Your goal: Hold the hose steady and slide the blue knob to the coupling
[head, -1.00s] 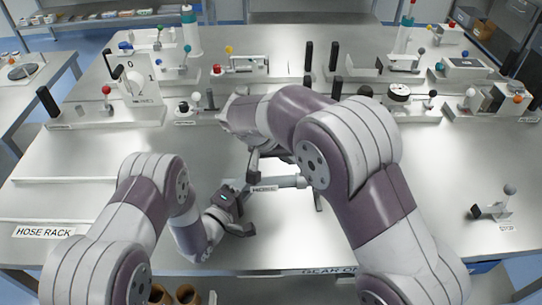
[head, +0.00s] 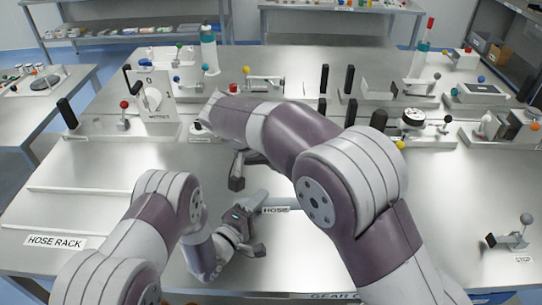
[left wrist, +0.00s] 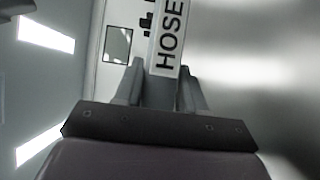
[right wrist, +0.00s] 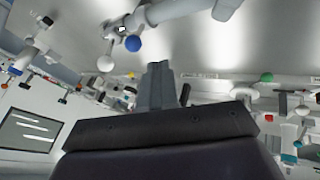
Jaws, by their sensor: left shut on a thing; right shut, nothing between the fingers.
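My left gripper (head: 255,204) is shut on the grey hose by its white HOSE label (head: 276,209), low over the bench. The left wrist view shows the label (left wrist: 168,38) rising from between the fingers. My right gripper (head: 237,182) is shut and empty, just above and left of the hose. In the right wrist view its closed fingers (right wrist: 158,85) point at a blue knob (right wrist: 133,43), apart from it. The blue knob sits just below a grey tube (right wrist: 185,10), beside a white ball (right wrist: 106,63). My right arm hides this area in the head view. I cannot clearly identify the coupling.
A HOSE RACK label (head: 55,242) marks the bench's left front. A STOP lever (head: 508,240) stands at the right. The bench (head: 440,200) is clear at right centre.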

